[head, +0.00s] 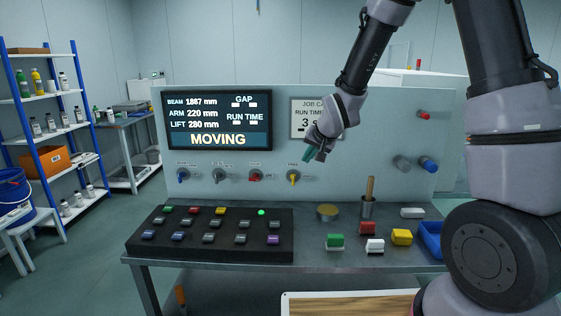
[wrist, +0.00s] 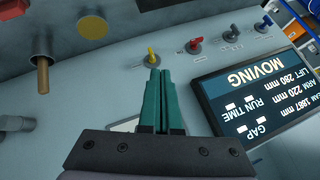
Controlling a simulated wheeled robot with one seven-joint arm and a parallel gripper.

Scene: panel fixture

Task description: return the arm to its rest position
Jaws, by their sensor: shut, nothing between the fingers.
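My gripper (head: 313,154) is in front of the panel (head: 390,145), near the yellow knob (head: 293,177) and below the job card (head: 301,117). In the wrist view its two green fingers (wrist: 157,80) lie together with nothing between them. Their tips appear close to the yellow knob (wrist: 152,57) in that view; I cannot tell whether they touch it. My arm reaches in from the upper right of the head view, bent down toward the panel. The gripper partly covers the job card's lower right.
The screen (head: 217,120) reads MOVING. A black button box (head: 210,250) with a lit green lamp stands on the bench (head: 310,260). Several coloured blocks, a brass disc (head: 328,211), a cup with a wooden stick (head: 368,205) and a blue bin (head: 430,238) are to the right. Shelves (head: 45,100) stand left.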

